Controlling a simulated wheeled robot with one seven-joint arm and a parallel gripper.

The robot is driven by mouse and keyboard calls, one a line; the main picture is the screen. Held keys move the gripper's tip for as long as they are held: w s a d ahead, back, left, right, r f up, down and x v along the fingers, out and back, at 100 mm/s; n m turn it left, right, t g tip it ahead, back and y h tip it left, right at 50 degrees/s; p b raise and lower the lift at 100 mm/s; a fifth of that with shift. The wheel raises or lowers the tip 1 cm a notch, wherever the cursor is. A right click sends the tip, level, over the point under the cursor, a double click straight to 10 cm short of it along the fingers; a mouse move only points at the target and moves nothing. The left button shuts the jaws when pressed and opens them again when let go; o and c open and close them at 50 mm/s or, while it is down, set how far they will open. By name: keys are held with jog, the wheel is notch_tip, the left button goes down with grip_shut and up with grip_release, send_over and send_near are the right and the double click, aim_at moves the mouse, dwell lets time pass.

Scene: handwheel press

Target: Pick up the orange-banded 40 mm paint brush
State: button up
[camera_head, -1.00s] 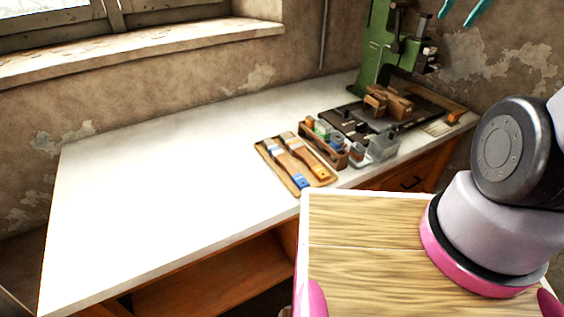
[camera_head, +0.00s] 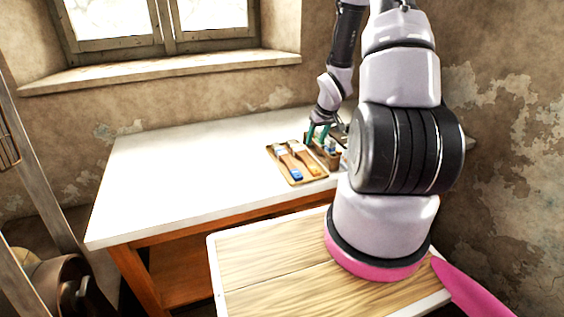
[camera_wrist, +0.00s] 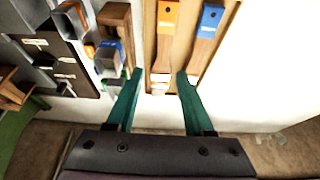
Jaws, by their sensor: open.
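The orange-banded brush (camera_head: 311,164) lies in a shallow wooden tray (camera_wrist: 188,22) on the white-topped bench, with its orange handle end towards the front. In the wrist view the orange-banded brush (camera_wrist: 164,45) runs down from the top to its pale bristle end between my fingers. A blue-banded brush (camera_wrist: 207,25) lies beside it on the right. My gripper (camera_wrist: 160,75) is open and empty, its teal fingers on either side of the orange brush's bristle end. In the head view my gripper (camera_head: 318,133) is over the tray's back end. I cannot tell its exact height.
A wooden holder (camera_wrist: 116,25) with small blocks and containers stands close left of my left finger in the wrist view. A dark board with parts (camera_wrist: 62,62) lies farther left. The bench top (camera_head: 190,165) left of the tray is clear.

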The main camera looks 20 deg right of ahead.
send_near(308, 161)
jog(key=shift+w+a+f, duration=0.1)
jog(key=shift+w+f, duration=0.65)
jog(key=shift+f, duration=0.1)
jog(key=shift+s+x, duration=0.2)
jog(key=shift+x, duration=1.4)
jog(key=shift+s+x, duration=0.25)
jog(key=shift+x, duration=1.3)
jog(key=shift+f, duration=0.35)
grip_shut()
